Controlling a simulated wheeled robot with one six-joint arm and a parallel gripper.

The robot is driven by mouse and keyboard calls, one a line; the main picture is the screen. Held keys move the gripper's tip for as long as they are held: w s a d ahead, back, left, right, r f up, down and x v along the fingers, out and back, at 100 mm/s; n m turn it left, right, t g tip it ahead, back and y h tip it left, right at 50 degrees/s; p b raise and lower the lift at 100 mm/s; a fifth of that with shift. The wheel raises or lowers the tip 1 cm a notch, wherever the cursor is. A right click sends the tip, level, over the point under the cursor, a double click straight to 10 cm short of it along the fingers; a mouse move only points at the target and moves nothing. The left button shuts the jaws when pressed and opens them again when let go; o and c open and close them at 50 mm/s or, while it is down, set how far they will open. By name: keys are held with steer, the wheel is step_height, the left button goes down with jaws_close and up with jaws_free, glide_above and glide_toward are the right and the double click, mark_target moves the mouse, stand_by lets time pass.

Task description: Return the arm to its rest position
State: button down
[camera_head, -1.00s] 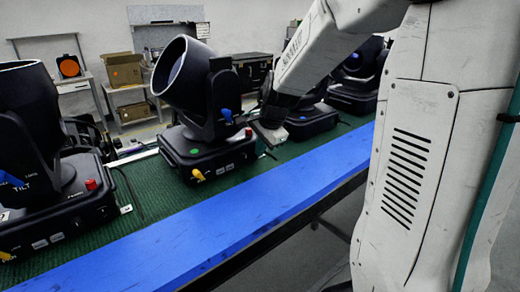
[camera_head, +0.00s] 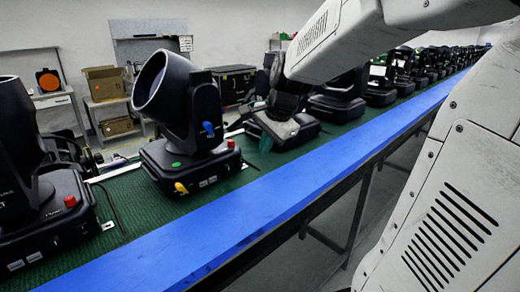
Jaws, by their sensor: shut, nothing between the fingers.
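My gripper (camera_head: 265,142) hangs from my white arm near the middle of the view, just right of the nearest whole par can (camera_head: 176,85). Its fingertips look shut, with nothing seen between them, and point down over the green belt. The gripper appears apart from that par can, which stands upright on its black base with its barrel tilted up to the left. My arm comes in from the upper right and hides part of the row behind it.
Another par can (camera_head: 62,205) is cut off at the left edge. Several more stand along the green belt (camera_head: 130,195) into the right distance. A blue rail (camera_head: 260,215) edges the belt. Shelves with a cardboard box (camera_head: 103,82) and a black case (camera_head: 233,82) stand behind.

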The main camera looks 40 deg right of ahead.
stand_by(0.4)
steer(key=s+a+f+n+g, duration=0.1)
steer(key=s+a+n, duration=0.5)
steer(key=s+n, duration=0.2)
steer(key=s+a+n+g, duration=0.2)
steer(key=s+a+n, duration=0.5)
steer(key=s, duration=0.6)
steer(key=shift+f+n, duration=0.4)
steer(key=shift+n, duration=0.6)
